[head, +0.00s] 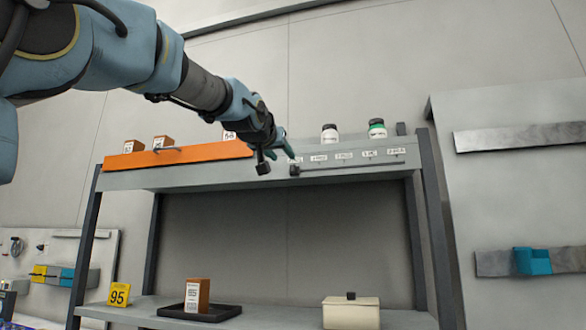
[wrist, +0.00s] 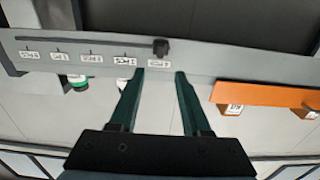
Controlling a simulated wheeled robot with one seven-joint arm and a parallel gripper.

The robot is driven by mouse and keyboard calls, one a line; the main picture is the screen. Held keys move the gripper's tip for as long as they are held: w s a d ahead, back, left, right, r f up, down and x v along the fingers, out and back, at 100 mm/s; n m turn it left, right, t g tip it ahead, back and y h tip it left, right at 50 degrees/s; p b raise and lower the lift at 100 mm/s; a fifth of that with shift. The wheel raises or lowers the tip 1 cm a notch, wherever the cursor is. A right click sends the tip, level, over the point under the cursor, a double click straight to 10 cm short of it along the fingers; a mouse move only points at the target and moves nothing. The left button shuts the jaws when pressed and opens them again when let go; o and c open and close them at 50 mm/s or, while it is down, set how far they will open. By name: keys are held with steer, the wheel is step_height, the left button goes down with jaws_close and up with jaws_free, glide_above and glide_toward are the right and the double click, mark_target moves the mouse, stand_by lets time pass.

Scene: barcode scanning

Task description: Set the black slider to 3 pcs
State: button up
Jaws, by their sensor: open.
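The black slider (head: 295,170) sits at the left end of a thin dark rail (head: 350,165) on the shelf's front edge. In the wrist view, which is upside down, the slider (wrist: 161,47) stands just beyond the fingertips, by the endmost label (wrist: 159,63). Several white quantity labels (head: 344,155) line the rail; their print is too small to read surely. My gripper (head: 279,150) is open and empty, close to the slider in the head view. In the wrist view its two green fingers (wrist: 160,73) are spread, with the slider roughly in line with their gap, apart from it.
An orange panel (head: 175,157) with a handle lies left on the shelf front, with small boxes behind. Two bottles (head: 330,133) (head: 377,128) stand above the rail. Below are a black tray (head: 222,312) with a brown box, a lidded container (head: 350,314) and a yellow sign (head: 119,294).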

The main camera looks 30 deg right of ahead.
mark_target(292, 167)
steer(key=p+x, duration=0.3)
steer(key=x, duration=0.7)
steer(key=shift+w+d, duration=0.2)
steer(key=shift+w, duration=0.05)
steer(key=shift+f, duration=0.1)
jaws_close()
stand_by(0.9)
